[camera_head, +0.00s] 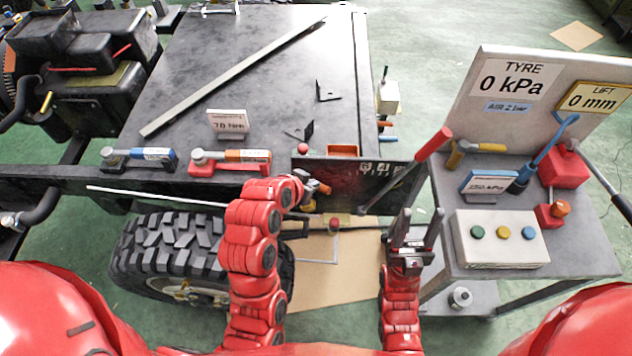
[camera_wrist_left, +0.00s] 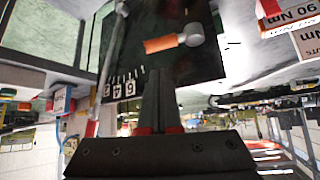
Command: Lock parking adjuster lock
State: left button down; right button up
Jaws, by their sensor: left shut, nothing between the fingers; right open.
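A dark plate with white scale marks (camera_head: 375,170) stands upright at the front edge of the black bench. In the left wrist view the plate (camera_wrist_left: 205,60) bears an orange handle with a grey round end (camera_wrist_left: 165,43), which may be the lock. A grey rod (camera_wrist_left: 112,45) runs beside the scale. My left gripper (camera_head: 318,190) is in front of the plate, partly hidden by its own arm. Its fingers (camera_wrist_left: 160,75) are shut and empty, just short of the orange handle in the picture; I cannot tell whether they touch. My right gripper (camera_head: 412,222) is open and empty, left of the side table.
A tyre (camera_head: 160,255) stands below the bench. The side table at right holds a button box (camera_head: 500,238), a red jack-like tool (camera_head: 565,165) and a display board (camera_head: 535,90). A red-handled bar (camera_head: 432,145) leans between bench and table. Torque tools (camera_head: 230,162) lie on the bench.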

aim_at(322, 186)
pick_arm(q)
jog(key=p+x, duration=0.2)
jog(key=x, duration=0.5)
jog(key=shift+w+d, duration=0.1)
jog(key=shift+p+x, duration=0.35)
jog(key=shift+x, duration=0.4)
jog(key=shift+f, duration=0.1)
